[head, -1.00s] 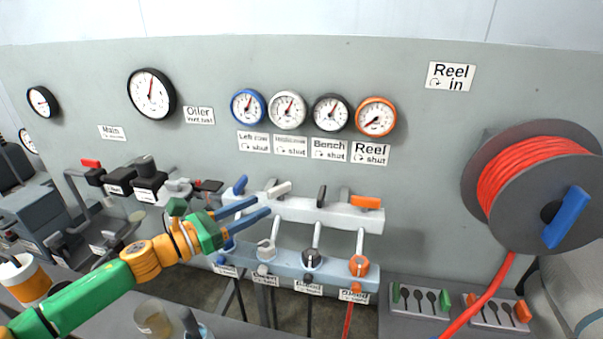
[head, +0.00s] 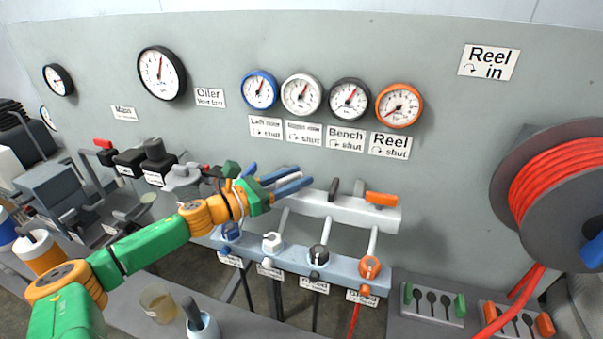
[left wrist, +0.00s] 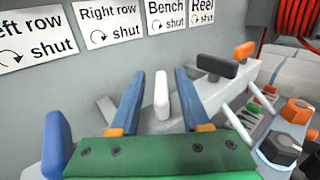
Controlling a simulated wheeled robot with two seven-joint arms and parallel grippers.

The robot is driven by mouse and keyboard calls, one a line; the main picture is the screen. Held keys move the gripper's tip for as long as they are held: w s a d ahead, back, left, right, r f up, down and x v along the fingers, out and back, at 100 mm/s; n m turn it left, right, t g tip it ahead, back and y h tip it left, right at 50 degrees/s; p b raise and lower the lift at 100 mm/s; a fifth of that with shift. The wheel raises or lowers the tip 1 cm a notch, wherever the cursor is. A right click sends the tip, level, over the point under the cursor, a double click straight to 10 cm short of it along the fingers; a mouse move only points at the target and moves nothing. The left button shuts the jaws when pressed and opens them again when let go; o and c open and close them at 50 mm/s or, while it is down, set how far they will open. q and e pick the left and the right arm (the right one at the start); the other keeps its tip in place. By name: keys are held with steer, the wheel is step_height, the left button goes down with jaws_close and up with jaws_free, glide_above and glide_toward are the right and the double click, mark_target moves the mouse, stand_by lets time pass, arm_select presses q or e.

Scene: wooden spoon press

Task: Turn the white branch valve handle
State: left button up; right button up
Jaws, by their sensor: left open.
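The white branch valve handle (left wrist: 161,95) stands upright in the left wrist view, between the two blue fingers of my left gripper (left wrist: 158,84). A gap shows on each side of it, so the fingers look open around it and not closed on it. In the head view my left gripper (head: 304,177) is over the left part of the pale manifold bar (head: 350,212) and hides the white handle. The blue handle (left wrist: 57,140) is just left of the gripper in the wrist view. My right gripper is not in view.
A black handle (head: 333,189) and an orange handle (head: 381,198) sit right of the gripper on the bar. Lower knobs, including a white one (head: 272,242), line a blue rail below. Gauges and labels are on the wall behind. A red hose reel (head: 560,190) is at right.

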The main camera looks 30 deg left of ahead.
arm_select(q)
steer(key=shift+w+d+r+p, duration=0.2)
steer(key=shift+w+d+p, duration=0.1)
steer(key=shift+w, duration=0.25)
steer(key=shift+w+d+f, duration=0.15)
steer(key=shift+w, duration=0.15)
jaws_close()
